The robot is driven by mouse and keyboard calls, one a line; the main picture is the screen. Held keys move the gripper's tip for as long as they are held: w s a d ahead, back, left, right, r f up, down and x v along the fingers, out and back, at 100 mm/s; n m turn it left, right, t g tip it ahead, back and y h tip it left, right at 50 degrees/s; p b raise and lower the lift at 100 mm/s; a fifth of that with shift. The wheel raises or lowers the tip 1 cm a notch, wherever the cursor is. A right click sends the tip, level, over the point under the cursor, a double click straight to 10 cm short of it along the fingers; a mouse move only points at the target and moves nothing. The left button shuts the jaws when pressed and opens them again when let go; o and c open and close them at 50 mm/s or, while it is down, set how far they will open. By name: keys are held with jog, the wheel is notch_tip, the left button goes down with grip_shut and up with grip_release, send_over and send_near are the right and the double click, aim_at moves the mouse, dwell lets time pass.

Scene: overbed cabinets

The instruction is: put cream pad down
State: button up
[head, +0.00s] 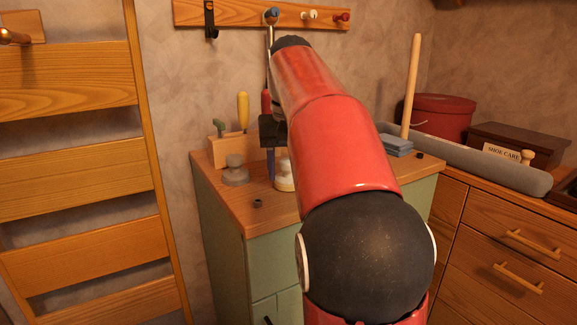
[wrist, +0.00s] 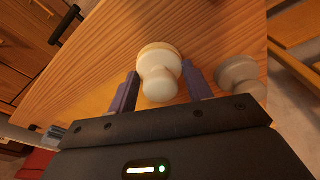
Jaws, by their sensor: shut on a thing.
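The cream pad (head: 284,178) has a rounded knob on a wider disc. It is upright at the wooden top of the green cabinet (head: 248,216), partly hidden by my arm in the head view. In the wrist view the cream pad (wrist: 160,75) sits between the two purple-blue fingers of my gripper (wrist: 160,85), which is shut on its knob. Its disc is very near the wood, and I cannot tell if it touches. A similar grey pad (head: 235,172) stands on the cabinet top to its left; in the wrist view the grey pad (wrist: 240,76) is at the right.
A wooden holder (head: 228,150) with a yellow-handled tool (head: 243,110) stands behind the pads. A small dark ring (head: 258,203) lies near the front edge. Blue blocks (head: 397,146) and an upright wooden stick (head: 411,85) are at the right. A peg rail (head: 240,14) hangs above.

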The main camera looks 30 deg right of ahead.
aim_at(287, 159)
jog(key=o, duration=0.9)
jog(key=shift+f, duration=0.1)
jog(key=shift+f, duration=0.1)
jog(key=r, duration=0.2)
jog(key=r+p, duration=0.1)
jog(key=r, duration=0.3)
jog(key=shift+s+a+r, duration=0.25)
jog(key=shift+s, duration=0.05)
jog(key=shift+s+a+r+p, duration=0.15)
jog(key=shift+r+p, duration=0.15)
jog(key=shift+r, duration=0.4)
